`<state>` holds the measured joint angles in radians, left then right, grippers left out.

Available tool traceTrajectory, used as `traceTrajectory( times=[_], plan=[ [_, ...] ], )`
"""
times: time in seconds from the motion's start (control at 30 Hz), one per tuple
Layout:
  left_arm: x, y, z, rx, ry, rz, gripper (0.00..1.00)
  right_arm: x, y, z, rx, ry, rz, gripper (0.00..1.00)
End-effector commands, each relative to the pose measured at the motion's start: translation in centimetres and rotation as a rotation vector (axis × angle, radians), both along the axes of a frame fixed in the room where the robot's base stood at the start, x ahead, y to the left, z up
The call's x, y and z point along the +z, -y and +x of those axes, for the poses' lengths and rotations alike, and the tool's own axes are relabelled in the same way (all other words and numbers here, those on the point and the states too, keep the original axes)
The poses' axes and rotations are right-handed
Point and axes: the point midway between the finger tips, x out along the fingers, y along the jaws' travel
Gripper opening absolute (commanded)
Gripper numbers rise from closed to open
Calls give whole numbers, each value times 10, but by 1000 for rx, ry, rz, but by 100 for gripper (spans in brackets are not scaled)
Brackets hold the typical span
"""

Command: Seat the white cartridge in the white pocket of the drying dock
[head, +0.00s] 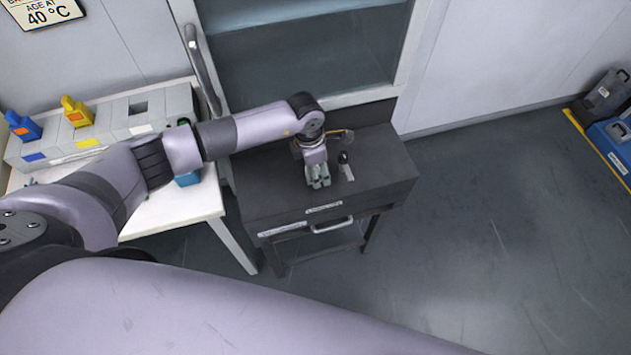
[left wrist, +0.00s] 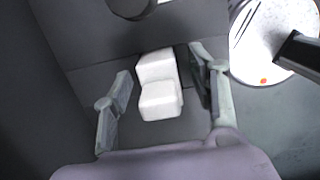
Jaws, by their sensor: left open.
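The white cartridge (left wrist: 159,88) is a stepped white block on a dark surface in the left wrist view. My left gripper (left wrist: 165,95) is open, with one finger on each side of the cartridge and a gap showing to each. In the head view my left gripper (head: 318,182) is low over the dark cabinet top, and I cannot make out the cartridge there. The drying dock (head: 115,124) stands on the white table at left. Its white-labelled pocket (head: 138,107) at the right end is an empty dark opening. My right gripper is not in view.
A blue cartridge (head: 23,126) and a yellow cartridge (head: 77,111) sit in the dock's other pockets. A small black-topped item (head: 345,160) stands just right of my gripper on the dark cabinet (head: 385,175). A blue object (head: 187,178) is partly behind my arm on the white table (head: 175,212).

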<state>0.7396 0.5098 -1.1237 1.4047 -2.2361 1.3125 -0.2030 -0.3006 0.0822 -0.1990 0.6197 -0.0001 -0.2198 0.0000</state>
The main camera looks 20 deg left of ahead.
Motion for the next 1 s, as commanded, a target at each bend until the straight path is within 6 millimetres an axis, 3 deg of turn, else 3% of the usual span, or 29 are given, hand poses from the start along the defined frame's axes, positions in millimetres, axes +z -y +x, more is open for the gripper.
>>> traceTrajectory(
  times=[0.27, 1.0],
  plan=[
    [-4, 0, 1, 0, 0, 0, 53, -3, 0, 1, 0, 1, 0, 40],
    [-4, 0, 1, 0, 0, 0, 3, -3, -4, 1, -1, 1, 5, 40]
  ],
)
